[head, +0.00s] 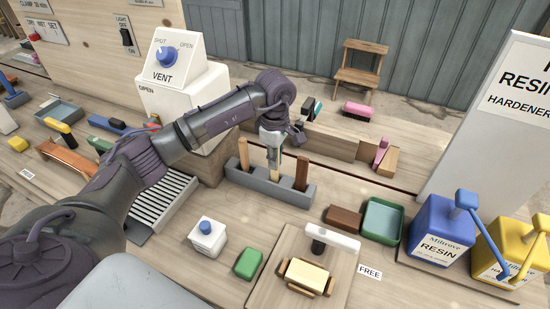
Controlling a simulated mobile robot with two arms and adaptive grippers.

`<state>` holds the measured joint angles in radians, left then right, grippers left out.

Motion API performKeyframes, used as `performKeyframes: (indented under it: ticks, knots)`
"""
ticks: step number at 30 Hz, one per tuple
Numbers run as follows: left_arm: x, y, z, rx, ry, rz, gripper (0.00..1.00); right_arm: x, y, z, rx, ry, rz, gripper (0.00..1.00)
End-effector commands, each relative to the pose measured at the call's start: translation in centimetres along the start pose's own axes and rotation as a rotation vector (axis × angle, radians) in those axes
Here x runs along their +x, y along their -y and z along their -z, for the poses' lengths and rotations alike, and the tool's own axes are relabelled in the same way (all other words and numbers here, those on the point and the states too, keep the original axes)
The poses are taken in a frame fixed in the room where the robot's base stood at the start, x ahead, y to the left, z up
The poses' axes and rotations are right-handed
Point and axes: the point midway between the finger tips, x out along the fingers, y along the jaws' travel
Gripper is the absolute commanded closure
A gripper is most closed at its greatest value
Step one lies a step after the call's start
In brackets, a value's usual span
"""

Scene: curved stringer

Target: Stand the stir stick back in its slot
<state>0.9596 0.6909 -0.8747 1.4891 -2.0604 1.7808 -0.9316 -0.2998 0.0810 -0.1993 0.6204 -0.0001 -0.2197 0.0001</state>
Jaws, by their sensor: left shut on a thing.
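A grey slotted rack (231,170) stands in the middle of the bench. One brown wooden stick (243,154) stands upright at its left end and a darker brown stick (302,172) stands at its right end. My left gripper (272,150) points down over the middle of the rack, between these two sticks. It is shut on a light wooden stir stick (274,160), held about upright. The stick's lower end is at the rack's middle; I cannot tell whether it is in the slot or just above it. My right gripper is out of view.
A white vent box (183,98) stands behind my left arm. In front of the rack are a small white box with a blue knob (207,238), a green block (249,263) and a wooden board (268,282). A green tray (382,220) and the blue resin container (440,228) stand right.

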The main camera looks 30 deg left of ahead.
Motion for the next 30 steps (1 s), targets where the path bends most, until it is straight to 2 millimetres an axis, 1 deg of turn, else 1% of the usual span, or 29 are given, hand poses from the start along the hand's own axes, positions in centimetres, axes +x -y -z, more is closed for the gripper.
performKeyframes:
  ticks: [29,30]
  knots:
    - [2.1,0.0,0.0,0.000,0.000,-0.001,1.00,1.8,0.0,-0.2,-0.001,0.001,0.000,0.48]
    - [1.9,0.0,0.0,0.000,0.000,-0.001,0.84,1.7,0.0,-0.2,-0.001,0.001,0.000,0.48]
